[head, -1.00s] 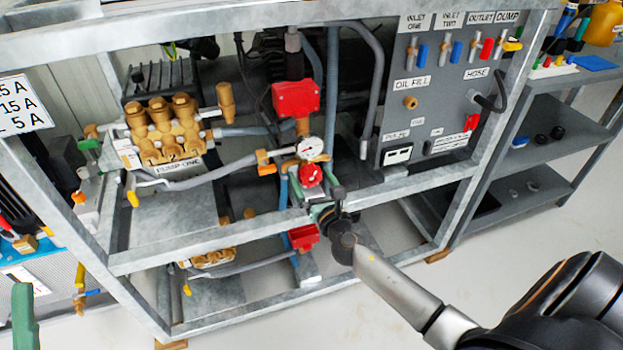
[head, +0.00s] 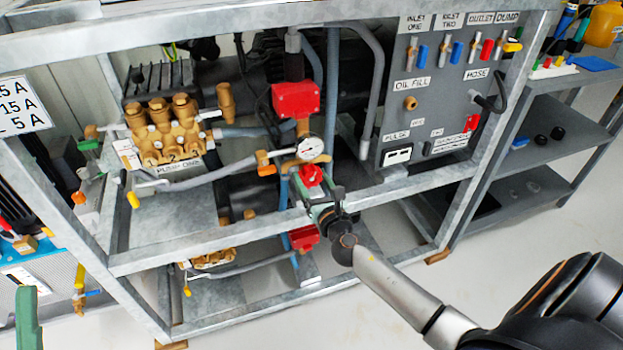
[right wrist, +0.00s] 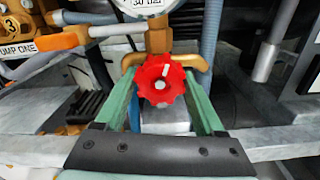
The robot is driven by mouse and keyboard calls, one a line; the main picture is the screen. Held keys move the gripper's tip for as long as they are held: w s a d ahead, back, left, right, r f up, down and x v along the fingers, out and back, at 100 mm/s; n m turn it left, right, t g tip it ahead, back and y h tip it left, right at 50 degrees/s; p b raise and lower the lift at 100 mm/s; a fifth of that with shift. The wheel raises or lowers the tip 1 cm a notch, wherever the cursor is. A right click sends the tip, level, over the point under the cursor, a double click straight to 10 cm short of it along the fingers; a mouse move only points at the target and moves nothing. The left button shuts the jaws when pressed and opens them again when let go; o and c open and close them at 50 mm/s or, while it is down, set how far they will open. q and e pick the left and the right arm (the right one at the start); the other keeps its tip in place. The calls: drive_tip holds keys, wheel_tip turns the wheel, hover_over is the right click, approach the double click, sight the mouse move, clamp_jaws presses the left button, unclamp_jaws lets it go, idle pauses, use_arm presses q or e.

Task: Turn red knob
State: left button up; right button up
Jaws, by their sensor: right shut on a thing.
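The red knob (head: 311,175) is a lobed wheel on a brass fitting, just below the round pressure gauge (head: 309,148). In the right wrist view the knob (right wrist: 160,84) faces me, its white mark near the top, tilted slightly right. My right gripper (head: 318,187) has its green fingers on either side of the knob and is shut on it. Part of my left gripper (head: 26,316), a green finger, shows at the lower left edge of the head view; its other finger is out of frame.
A grey frame rail (head: 240,235) runs just below the knob. A red box (head: 296,100) sits above the gauge, and a second red part (head: 303,238) lies below the rail. Brass pump one (head: 165,130) is to the left; a labelled grey panel (head: 415,95) is to the right.

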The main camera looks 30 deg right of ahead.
drive_tip(key=shift+m, duration=0.4)
drive_tip(key=shift+m+b, duration=0.5)
drive_tip(key=shift+m, duration=0.5)
drive_tip(key=m+b, duration=0.1)
drive_tip(key=m, duration=0.4)
drive_tip(key=shift+m, duration=0.3)
drive_tip(key=m, duration=0.3)
drive_tip(key=shift+a+r+m, duration=0.1)
drive_tip(key=shift+m, duration=2.1)
drive_tip(key=o, duration=1.4)
drive_tip(key=shift+c, duration=0.2)
